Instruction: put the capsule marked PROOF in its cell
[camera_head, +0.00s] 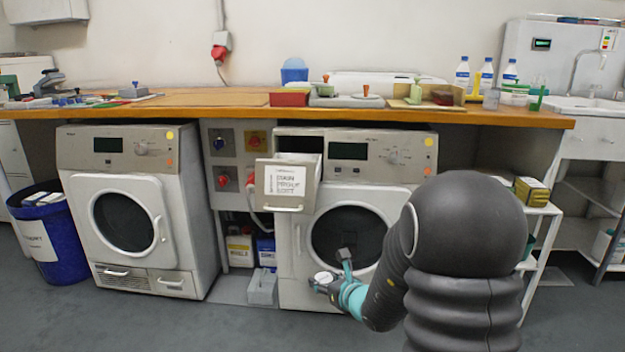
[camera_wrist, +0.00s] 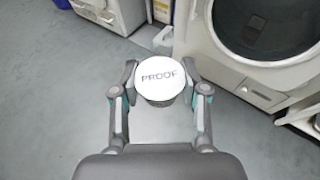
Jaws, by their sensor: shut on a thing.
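The capsule marked PROOF (camera_wrist: 160,78) is a round piece with a white top, its lettering upright in the wrist view. My gripper (camera_wrist: 160,92) is shut on it, one finger at each side. In the head view my gripper (camera_head: 335,276) holds the white-topped capsule (camera_head: 323,278) low in front of the right washing machine. The pulled-out drawer (camera_head: 285,185) of that machine stands above and left of my gripper, with a label of several lines on its front, one seeming to read PROOF. The cells inside the drawer cannot be made out.
The left machine (camera_head: 133,210) has its round door shut. A grey box (camera_head: 262,288) stands on the floor between the machines, with containers (camera_head: 240,248) behind it. A blue bin (camera_head: 52,240) is at far left. The wooden worktop (camera_head: 215,98) overhangs the drawer.

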